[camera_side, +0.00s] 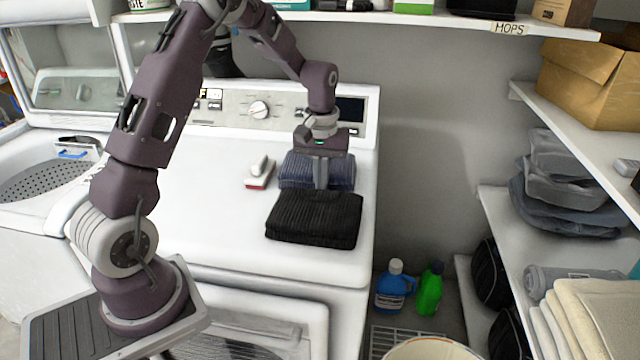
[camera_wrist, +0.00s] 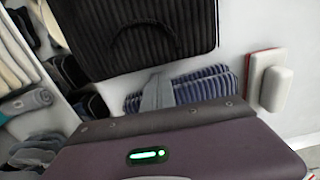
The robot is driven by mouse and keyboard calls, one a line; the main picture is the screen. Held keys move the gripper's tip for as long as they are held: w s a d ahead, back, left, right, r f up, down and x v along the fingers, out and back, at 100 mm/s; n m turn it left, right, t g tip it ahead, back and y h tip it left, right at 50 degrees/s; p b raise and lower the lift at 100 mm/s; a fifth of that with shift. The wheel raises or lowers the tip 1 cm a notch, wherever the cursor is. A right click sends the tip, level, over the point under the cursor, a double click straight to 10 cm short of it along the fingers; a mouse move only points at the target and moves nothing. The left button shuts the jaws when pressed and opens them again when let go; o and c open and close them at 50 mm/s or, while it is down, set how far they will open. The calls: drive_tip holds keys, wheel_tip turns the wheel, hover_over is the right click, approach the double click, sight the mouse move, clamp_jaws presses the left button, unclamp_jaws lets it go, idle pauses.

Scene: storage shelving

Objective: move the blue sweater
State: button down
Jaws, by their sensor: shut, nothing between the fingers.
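The blue ribbed sweater (camera_side: 296,171) lies folded on top of the white washing machine, towards its control panel. It also shows in the wrist view (camera_wrist: 213,84), partly hidden by my gripper's body. My gripper (camera_side: 321,184) points down at the sweater's near side, with its fingers shut and empty. In the wrist view the grey fingers (camera_wrist: 156,92) overlap the blue sweater. I cannot tell whether they touch it. A black folded ribbed sweater (camera_side: 315,219) lies just in front of the blue one, also in the wrist view (camera_wrist: 140,35).
A white brush with a red base (camera_side: 260,172) lies left of the blue sweater. The washer top (camera_side: 215,215) is clear on the left. Shelves with folded clothes (camera_side: 565,190) stand at the right. Blue (camera_side: 394,285) and green (camera_side: 430,288) bottles stand low beside the machine.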

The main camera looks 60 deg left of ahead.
drive_tip(key=w+a, duration=0.5)
drive_tip(key=shift+w+a, duration=0.2)
drive_tip(key=shift+w, duration=0.1)
drive_tip(key=shift+w+r, duration=0.1)
drive_tip(key=shift+r, duration=0.2)
wheel_tip(320, 180, up, 10)
drive_tip(key=shift+d+f, duration=0.1)
drive_tip(key=shift+f, duration=0.05)
drive_tip(key=s+d+r+m+t, duration=0.2)
drive_tip(key=s+d+r+m, duration=0.1)
drive_tip(key=s+d+r, duration=0.65)
drive_tip(key=s+d+f+m+t, duration=0.1)
drive_tip(key=s+d+m, duration=0.1)
drive_tip(key=s, duration=0.5)
drive_tip(key=s+d+m+t, duration=0.1)
drive_tip(key=s+d, duration=0.4)
drive_tip(key=s, duration=0.2)
drive_tip(key=s+d+f+m+t, duration=0.1)
drive_tip(key=s+d+m, duration=0.1)
drive_tip(key=s, duration=0.5)
drive_tip(key=shift+s+d+f+m+t, duration=0.3)
drive_tip(key=shift+d, duration=0.55)
